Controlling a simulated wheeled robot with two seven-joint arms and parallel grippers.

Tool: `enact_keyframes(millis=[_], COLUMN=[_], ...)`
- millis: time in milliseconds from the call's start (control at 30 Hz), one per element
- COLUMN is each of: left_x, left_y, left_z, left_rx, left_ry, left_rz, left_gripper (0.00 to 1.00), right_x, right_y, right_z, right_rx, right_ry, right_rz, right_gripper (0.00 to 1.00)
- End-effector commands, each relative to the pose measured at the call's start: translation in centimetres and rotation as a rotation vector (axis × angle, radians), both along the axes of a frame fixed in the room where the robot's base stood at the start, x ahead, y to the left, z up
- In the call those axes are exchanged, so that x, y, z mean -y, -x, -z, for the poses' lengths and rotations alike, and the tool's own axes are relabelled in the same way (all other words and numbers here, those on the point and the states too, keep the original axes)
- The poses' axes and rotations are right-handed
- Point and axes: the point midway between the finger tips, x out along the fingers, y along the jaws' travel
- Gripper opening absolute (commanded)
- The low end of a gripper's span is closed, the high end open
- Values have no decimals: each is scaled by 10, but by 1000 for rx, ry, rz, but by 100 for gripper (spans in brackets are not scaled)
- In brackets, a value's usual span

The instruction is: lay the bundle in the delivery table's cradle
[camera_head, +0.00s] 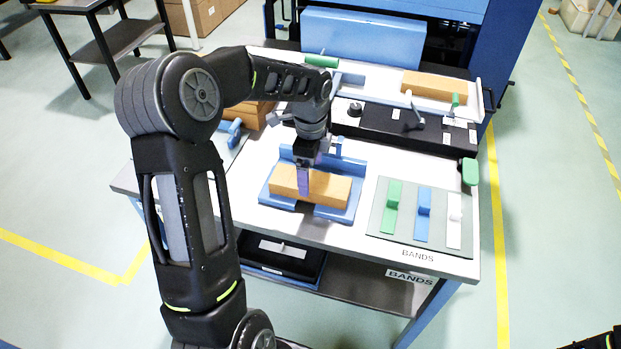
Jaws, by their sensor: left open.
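A brown kraft bundle (335,188) lies in a blue cradle (347,213) on the white-topped table. A purple strip crosses the bundle left of its middle; I cannot tell whether it is a band or part of the gripper. My left gripper (304,177) is open and points down at the bundle, right at that strip. Its fingertips are small and partly hidden, so contact is unclear.
A grey board (400,240) with green, blue and white pieces lies right of the cradle. Behind stand a black unit (375,122) and another brown block (440,86). A brown stack (250,113) is partly hidden by my left arm. A dark shelf (365,290) is below.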

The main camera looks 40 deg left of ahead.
Motion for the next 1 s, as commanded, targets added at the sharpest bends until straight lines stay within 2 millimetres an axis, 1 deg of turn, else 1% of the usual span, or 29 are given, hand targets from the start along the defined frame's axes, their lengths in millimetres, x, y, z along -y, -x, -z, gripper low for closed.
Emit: enact_keyframes(millis=[33, 200, 300, 400, 567, 1000], left_x=[0, 0, 0, 0, 0, 0], left_y=[-2, -1, -1, -1, 0, 0], left_z=[-12, -48, -65, -77, -84, -83], left_rx=[6, 5, 4, 3, 1, 0], left_ry=[-1, -1, 0, -1, 1, 1], left_rz=[-1, 1, 0, 1, 1, 1], left_gripper=[90, 90, 90, 90, 90, 90], right_x=[0, 0, 0, 0, 0, 0], right_y=[0, 0, 0, 0, 0, 0], right_z=[1, 3, 4, 4, 4, 4], right_rx=[0, 0, 0, 0, 0, 0], right_ry=[0, 0, 0, 0, 0, 0], right_rz=[0, 0, 0, 0, 0, 0], right_gripper=[0, 0, 0, 0, 0, 0])
